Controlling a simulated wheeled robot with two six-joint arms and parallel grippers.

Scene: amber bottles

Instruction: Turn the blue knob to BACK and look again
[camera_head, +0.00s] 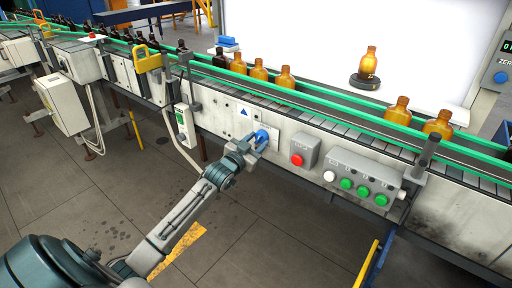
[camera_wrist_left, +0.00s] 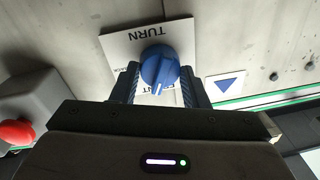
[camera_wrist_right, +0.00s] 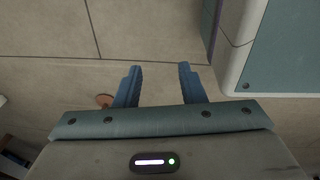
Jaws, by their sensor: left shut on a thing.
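The blue knob (camera_head: 262,136) sits on a white plate (camera_wrist_left: 117,46) marked TURN on the conveyor's front side. In the left wrist view the knob (camera_wrist_left: 159,68) has a pale mark at its lower edge, toward a partly hidden word ending in NT. My left gripper (camera_wrist_left: 160,86) is shut on the knob, one finger on each side. An amber bottle (camera_head: 369,62) stands upright on a dark round stand (camera_head: 364,82) before a white backdrop; small dark marks show on its side. My right gripper (camera_wrist_right: 160,80) is open and empty above the floor.
Several amber bottles (camera_head: 285,78) stand on the conveyor between green rails (camera_head: 330,114). Right of the knob are a red button (camera_head: 297,160) and a grey box (camera_head: 350,170) with white and green buttons. A blue ZERO button (camera_head: 501,77) is at far right.

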